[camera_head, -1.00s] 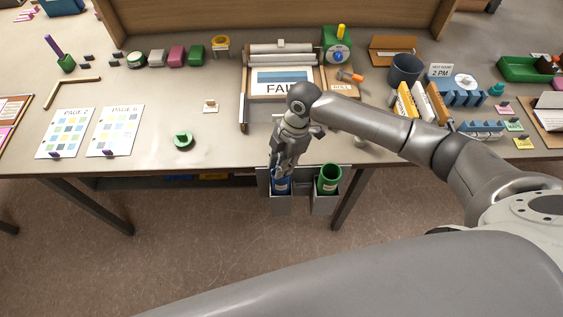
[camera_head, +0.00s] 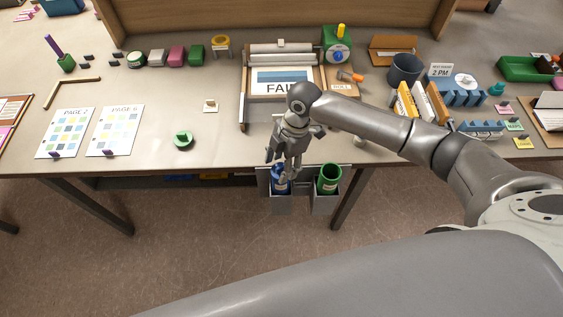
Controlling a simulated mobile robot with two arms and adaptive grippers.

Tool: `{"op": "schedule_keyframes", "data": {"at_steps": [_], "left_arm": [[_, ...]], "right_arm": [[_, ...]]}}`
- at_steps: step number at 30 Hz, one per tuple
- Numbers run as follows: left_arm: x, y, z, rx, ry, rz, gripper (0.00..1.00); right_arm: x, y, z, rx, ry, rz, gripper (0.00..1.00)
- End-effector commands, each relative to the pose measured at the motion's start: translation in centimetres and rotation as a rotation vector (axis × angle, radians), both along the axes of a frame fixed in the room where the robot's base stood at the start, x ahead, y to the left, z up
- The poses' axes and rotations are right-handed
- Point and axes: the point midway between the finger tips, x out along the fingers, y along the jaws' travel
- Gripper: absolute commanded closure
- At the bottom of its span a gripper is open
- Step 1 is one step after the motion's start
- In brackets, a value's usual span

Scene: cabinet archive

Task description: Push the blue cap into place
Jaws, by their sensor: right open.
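A blue container (camera_head: 281,187) sits in the left grey holder (camera_head: 282,205) hung at the table's front edge. Its top is partly hidden by my right gripper, so I cannot make out the blue cap separately or tell how it sits. My right gripper (camera_head: 283,168) points down just above the blue container, with its fingers spread. I see nothing held between them. A green cylinder (camera_head: 328,180), open at the top, stands in the right grey holder (camera_head: 325,206). My left gripper is not in view.
A round green piece with a knob (camera_head: 183,140) lies on the table to the left. A framed tray with a printed sheet (camera_head: 284,80) stands behind my right gripper. An orange-headed tool (camera_head: 350,76) lies near it. The table between the green piece and the tray is mostly clear.

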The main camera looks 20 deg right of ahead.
Motion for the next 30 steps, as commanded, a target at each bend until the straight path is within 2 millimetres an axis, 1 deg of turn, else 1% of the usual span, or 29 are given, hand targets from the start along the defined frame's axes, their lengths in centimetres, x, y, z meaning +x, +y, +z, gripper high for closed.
{"op": "schedule_keyframes", "data": {"at_steps": [25,30], "left_arm": [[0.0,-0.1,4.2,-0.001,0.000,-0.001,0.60],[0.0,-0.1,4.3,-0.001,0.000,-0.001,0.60]], "right_arm": [[0.2,-1.0,4.0,0.000,0.000,0.000,0.45],[0.3,-1.2,4.7,-0.001,-0.001,0.001,0.45]]}}
